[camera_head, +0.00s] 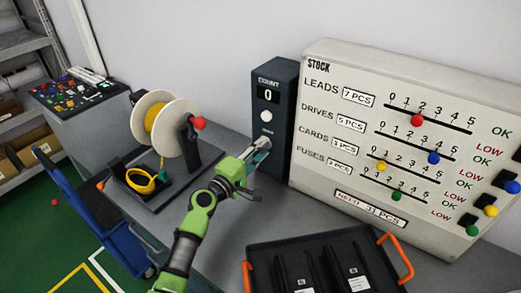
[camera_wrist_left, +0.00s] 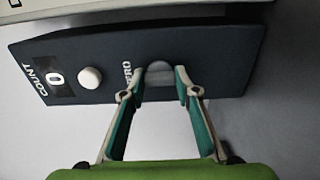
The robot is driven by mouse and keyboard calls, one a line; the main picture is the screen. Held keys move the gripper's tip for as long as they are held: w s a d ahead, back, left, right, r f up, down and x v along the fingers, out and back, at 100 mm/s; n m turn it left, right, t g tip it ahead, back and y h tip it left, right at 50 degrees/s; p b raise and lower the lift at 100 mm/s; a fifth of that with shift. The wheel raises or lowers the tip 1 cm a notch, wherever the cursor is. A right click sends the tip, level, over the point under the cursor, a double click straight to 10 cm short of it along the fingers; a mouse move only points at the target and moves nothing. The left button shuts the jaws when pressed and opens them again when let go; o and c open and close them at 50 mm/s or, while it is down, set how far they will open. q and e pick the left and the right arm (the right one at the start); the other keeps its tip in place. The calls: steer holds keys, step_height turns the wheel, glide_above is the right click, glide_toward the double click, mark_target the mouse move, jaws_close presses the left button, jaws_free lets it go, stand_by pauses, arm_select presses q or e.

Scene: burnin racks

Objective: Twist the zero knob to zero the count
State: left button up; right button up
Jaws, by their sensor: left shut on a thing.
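The count box (camera_head: 273,85) is a dark upright unit on the bench beside the stock board. Its display (camera_head: 268,95) reads 0. A white round button (camera_head: 266,116) sits below the display. My left gripper (camera_head: 261,145) reaches the lower front of the box. In the left wrist view my left gripper (camera_wrist_left: 160,75) has its two fingers shut on the grey zero knob (camera_wrist_left: 159,67), one on each side. The fingers partly hide the ZERO label beside it. In the head view the fingers mostly hide the knob. My right gripper is in neither view.
The stock board (camera_head: 330,85) with coloured sliders stands right of the box. A black tray (camera_head: 262,247) with orange handles is in front. A wire spool stand (camera_head: 205,155) is to the left, close to my left arm. A blue cart (camera_head: 120,245) stands beyond the bench edge.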

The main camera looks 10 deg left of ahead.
arm_select(q)
steer(key=o, duration=1.1)
steer(key=v, duration=1.2)
steer(key=shift+f, duration=0.1)
